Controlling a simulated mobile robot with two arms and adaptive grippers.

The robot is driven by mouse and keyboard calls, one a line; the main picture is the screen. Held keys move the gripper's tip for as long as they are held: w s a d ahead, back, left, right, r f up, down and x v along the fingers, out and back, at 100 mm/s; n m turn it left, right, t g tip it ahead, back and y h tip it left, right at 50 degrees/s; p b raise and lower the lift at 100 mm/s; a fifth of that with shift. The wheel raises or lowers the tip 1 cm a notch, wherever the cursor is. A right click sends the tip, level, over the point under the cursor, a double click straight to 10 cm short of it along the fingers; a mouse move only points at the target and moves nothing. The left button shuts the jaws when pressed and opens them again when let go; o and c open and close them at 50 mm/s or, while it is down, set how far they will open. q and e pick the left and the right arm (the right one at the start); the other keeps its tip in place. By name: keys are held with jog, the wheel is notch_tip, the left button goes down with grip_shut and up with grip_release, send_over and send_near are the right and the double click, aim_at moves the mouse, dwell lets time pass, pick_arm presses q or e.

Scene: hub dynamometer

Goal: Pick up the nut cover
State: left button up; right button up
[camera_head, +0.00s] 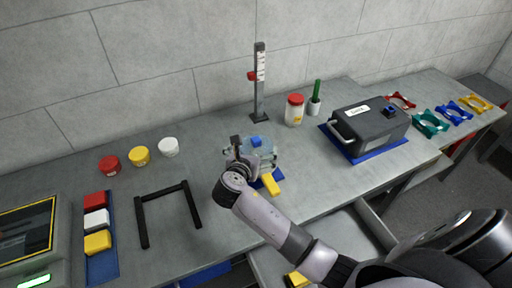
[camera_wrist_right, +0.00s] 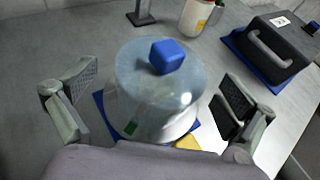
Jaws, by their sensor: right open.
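What I take to be the nut cover (camera_head: 262,147) is a clear, pale-blue round cover with a blue cube knob on top. It stands upright on a blue base on the table. In the right wrist view the cover (camera_wrist_right: 150,90) fills the middle, with a small green patch low on its side. My right gripper (camera_head: 253,153) is open around it, one finger on each side. In the wrist view (camera_wrist_right: 160,98) gaps show between both fingers and the cover. The lower part of the cover is hidden by my wrist. My left gripper is not in view.
A yellow block (camera_head: 271,184) sticks out in front of the cover. A grey post with a scale (camera_head: 260,85) stands behind. A red-lidded jar (camera_head: 294,110) and a dark box with a handle (camera_head: 370,128) stand right. A black frame (camera_head: 167,190) lies left; bare table separates it from the cover.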

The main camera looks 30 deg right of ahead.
aim_at(255, 148)
jog(key=x, duration=0.4)
jog(key=shift+d+f+p, duration=0.25)
jog(key=shift+p, duration=0.05)
jog(key=shift+c, duration=0.2)
jog(key=c, duration=0.9)
jog(key=shift+c, duration=0.5)
jog(key=shift+r, duration=0.2)
